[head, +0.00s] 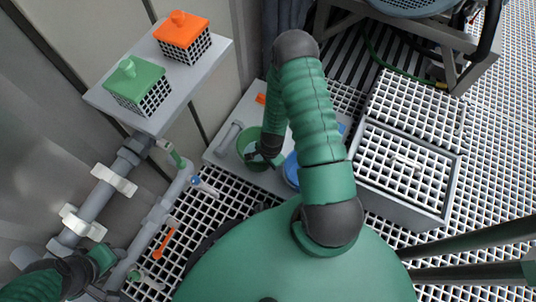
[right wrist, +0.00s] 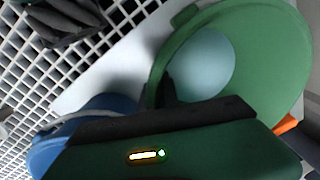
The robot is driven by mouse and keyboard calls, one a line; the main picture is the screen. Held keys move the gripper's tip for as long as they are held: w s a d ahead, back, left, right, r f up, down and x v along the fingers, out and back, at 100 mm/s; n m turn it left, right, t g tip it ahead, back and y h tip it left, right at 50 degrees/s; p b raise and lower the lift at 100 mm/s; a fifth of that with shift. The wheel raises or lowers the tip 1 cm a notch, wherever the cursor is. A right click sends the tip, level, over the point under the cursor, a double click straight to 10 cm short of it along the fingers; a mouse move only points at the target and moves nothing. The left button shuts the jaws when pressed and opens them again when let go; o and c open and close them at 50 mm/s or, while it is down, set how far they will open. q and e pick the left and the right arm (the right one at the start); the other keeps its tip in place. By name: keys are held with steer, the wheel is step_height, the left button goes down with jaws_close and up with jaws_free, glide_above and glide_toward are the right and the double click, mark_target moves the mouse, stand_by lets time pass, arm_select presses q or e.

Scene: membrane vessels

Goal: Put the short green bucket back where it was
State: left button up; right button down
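The short green bucket (head: 243,137) is over a light grey platform in the middle of the head view. In the right wrist view the green bucket (right wrist: 293,60) fills the upper right, with a pale round area inside. My right gripper (head: 257,157) is at the bucket's near rim. One dark fingertip (right wrist: 168,90) shows against the rim; the other is hidden, so its grip is unclear. My left gripper (head: 100,262) is at the lower left, away from the bucket; its fingers are not clear.
A blue bucket (head: 290,172) is close by on the right, partly behind my right arm; it also shows in the wrist view (right wrist: 45,152). An orange object (head: 260,98) lies behind. A grey crate with a white grid (head: 440,205) stands right. Pipes (head: 150,225) run along the left.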

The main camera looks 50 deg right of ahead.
steer(key=c, duration=1.6)
jaws_free()
steer(key=shift+a, duration=0.1)
steer(key=w+a+r+n+p, duration=0.1)
steer(key=a+r+n+p, duration=0.15)
steer(key=r, duration=0.55)
steer(key=w+a+r+n+t+p, duration=0.1)
steer(key=r+n+p, duration=0.15)
steer(key=r, duration=0.45)
steer(key=w+a+r+n+p, duration=0.1)
steer(key=w+r+n+p, duration=0.15)
steer(key=r, duration=0.55)
steer(key=s+a+r+n, duration=0.2)
steer(key=a+r+n, duration=0.2)
steer(key=r+n, duration=0.2)
steer(key=s+a+r+n, duration=0.2)
steer(key=a+r+n, duration=0.3)
steer(key=r, duration=0.3)
steer(key=shift+s+a+r+n+t+p, duration=0.2)
steer(key=shift+a+r+n+t+p, duration=0.05)
steer(key=shift+n+t+p, duration=0.1)
